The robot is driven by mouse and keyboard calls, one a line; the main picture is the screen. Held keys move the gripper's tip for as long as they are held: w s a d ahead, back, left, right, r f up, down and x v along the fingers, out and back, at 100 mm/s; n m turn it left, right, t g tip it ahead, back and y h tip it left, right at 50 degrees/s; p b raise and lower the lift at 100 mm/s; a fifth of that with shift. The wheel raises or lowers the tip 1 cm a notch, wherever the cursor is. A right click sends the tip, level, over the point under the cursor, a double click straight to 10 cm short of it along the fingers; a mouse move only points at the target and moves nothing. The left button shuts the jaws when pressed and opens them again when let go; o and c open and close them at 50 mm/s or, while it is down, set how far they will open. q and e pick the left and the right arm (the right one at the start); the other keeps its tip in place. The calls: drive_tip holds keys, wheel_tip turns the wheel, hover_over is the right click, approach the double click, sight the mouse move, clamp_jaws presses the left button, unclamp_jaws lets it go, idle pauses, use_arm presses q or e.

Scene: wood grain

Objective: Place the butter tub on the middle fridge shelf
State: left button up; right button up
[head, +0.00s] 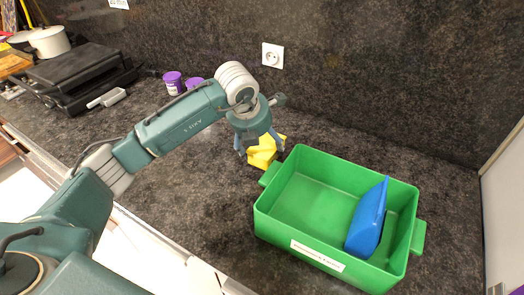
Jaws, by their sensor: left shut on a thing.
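My left gripper (261,151) reaches down over the dark counter, just behind the green bin's left end. It is shut on a yellow item (264,158), which is partly hidden by the fingers. The yellow item is at or just above the counter; I cannot tell which, nor whether it is the butter tub. A blue, flat-sided item (367,222) leans inside the green bin (325,167) at its right side. No fridge shelf can be made out. My right gripper is not in view.
A socket (273,55) is on the dark back wall. Purple tubs (173,82) stand behind my left arm. A black grill (78,75) and a white pot (49,41) are at the far left. A pale panel (504,205) bounds the counter at right.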

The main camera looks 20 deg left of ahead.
use_arm(q)
drive_tip(key=shift+f+p, duration=0.35)
drive_tip(key=shift+f, duration=1.55)
drive_tip(key=o, duration=1.1)
drive_tip(key=shift+s+f, duration=0.1)
drive_tip(key=shift+f, duration=0.05)
drive_tip(key=o, duration=0.4)
